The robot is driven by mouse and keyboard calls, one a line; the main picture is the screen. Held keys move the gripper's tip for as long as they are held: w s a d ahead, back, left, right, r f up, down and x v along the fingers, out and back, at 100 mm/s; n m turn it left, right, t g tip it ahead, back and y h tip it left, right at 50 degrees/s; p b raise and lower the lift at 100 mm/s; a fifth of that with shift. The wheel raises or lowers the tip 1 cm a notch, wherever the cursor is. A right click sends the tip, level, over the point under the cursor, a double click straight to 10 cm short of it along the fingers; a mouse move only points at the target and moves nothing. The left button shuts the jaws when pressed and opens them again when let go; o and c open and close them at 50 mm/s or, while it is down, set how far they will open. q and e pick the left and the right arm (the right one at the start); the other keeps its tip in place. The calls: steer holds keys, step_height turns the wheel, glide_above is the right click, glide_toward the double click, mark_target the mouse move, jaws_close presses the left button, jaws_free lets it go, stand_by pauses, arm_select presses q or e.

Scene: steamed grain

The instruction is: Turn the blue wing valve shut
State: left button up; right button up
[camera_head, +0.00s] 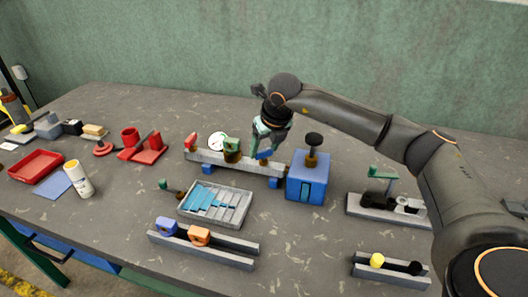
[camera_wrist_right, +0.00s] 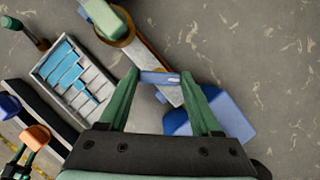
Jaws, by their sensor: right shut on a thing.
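The blue wing valve (camera_head: 264,154) sits near the right end of a grey pipe bar (camera_head: 208,158). My right gripper (camera_head: 265,148) reaches down over it from above. In the right wrist view the blue wing (camera_wrist_right: 160,79) spans the space between the two green fingertips, and the gripper is shut on it. The valve's stem below the wing is mostly hidden.
On the same bar are a red handle (camera_head: 191,139), a white dial gauge (camera_head: 216,141) and a green-topped brass valve (camera_head: 232,146). A blue box with a black knob (camera_head: 307,180) stands close on the right. A grey tray (camera_head: 240,213) lies in front.

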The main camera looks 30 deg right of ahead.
steer(key=n+y, duration=0.1)
steer(key=n, duration=0.3)
steer(key=shift+d+n+y, duration=0.2)
steer(key=shift+n+y, duration=0.1)
steer(key=shift+y, duration=0.1)
steer(key=shift+n+g+y+p, duration=0.5)
steer(key=shift+n+y, duration=0.3)
steer(key=shift+n, duration=1.5)
steer(key=o, duration=1.4)
steer(key=v, duration=1.2)
steer(key=shift+w+d+r, duration=0.1)
steer(key=shift+r, duration=0.2)
